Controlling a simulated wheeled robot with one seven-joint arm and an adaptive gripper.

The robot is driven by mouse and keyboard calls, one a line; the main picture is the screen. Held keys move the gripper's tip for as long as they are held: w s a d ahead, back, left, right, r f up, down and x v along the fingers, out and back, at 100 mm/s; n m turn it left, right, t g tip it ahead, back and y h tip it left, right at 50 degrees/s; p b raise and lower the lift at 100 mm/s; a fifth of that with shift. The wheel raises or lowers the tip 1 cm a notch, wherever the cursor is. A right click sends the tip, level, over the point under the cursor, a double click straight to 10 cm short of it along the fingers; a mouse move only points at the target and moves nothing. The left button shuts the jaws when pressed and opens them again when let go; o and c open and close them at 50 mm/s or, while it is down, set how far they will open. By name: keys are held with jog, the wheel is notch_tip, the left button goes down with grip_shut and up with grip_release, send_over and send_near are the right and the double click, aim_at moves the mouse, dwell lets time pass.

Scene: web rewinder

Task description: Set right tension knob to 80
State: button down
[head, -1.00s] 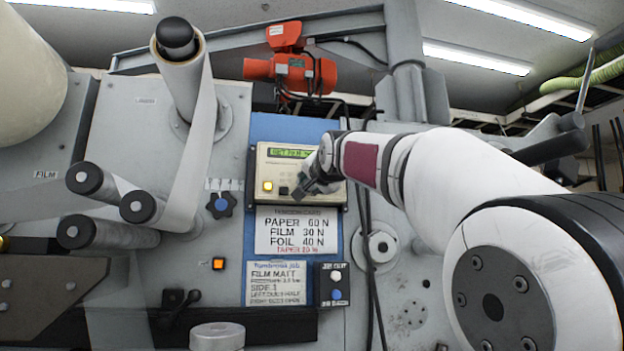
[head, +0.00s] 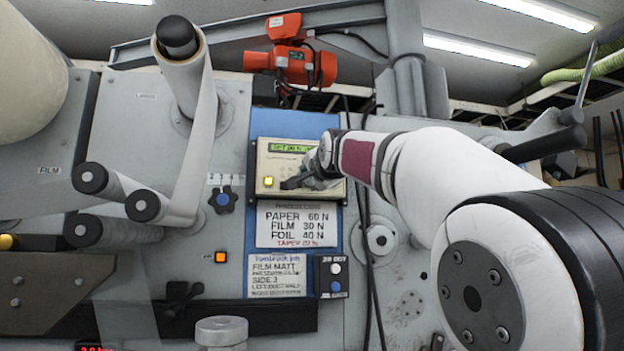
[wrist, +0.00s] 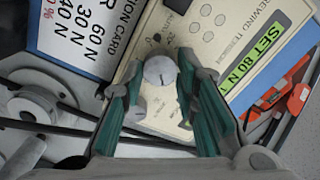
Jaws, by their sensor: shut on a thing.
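The cream rewind tension panel (head: 275,158) is on the blue board, and its green display (head: 290,148) shows a setting. In the wrist view the display (wrist: 252,62) reads SET 80 N. A round grey knob (wrist: 160,71) with a dark pointer line sits on the panel face, between my fingertips. My gripper (wrist: 159,66) is shut on this knob, with one green-padded finger on each side. In the head view my gripper (head: 290,182) reaches the panel's lower part from the right and hides the knob.
A lit yellow button (head: 269,181) is left of my fingers on the panel. The tension card (head: 297,224) hangs just below. A blue-centred star knob (head: 222,200) is to the left, and dark cables (head: 366,250) run down at the right.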

jog(key=c, duration=1.2)
grip_release()
jog(key=shift+f, duration=0.1)
jog(key=shift+c, duration=0.2)
jog(key=shift+s, duration=0.15)
jog(key=shift+s, duration=0.25)
jog(key=s+d, duration=0.2)
jog(key=s, duration=0.9)
jog(key=shift+d, duration=0.2)
